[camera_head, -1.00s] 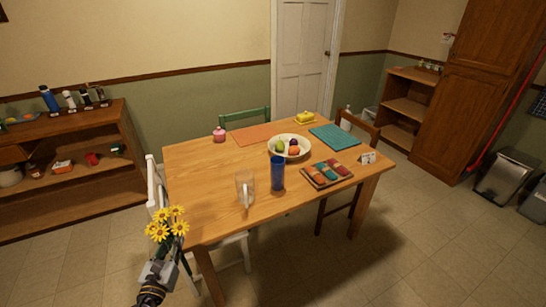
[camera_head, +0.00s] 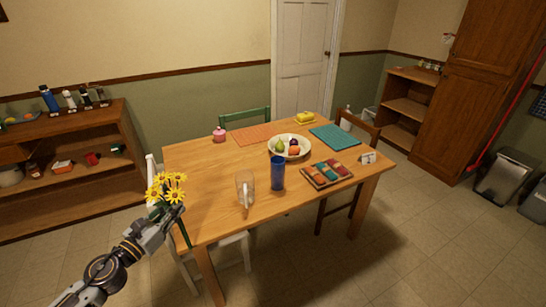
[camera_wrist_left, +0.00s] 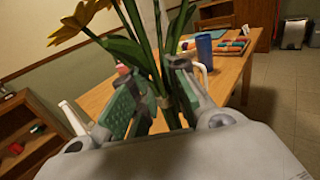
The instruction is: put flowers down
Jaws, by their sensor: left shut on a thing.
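The yellow flowers (camera_head: 166,187) are in my left gripper (camera_head: 166,215), beside the left front corner of the wooden table (camera_head: 215,175). In the left wrist view, the green stems (camera_wrist_left: 160,60) pass between the two fingers, and the gripper (camera_wrist_left: 165,105) is shut on them. A yellow bloom (camera_wrist_left: 78,20) hangs over to the upper left in that view. The blooms are upright above the gripper in the head view. My right gripper is not in view.
A clear pitcher (camera_head: 245,188) and a blue tumbler (camera_head: 278,173) stand near the table's front edge. A fruit bowl (camera_head: 271,149) and a tray of folded cloths (camera_head: 313,181) are farther right.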

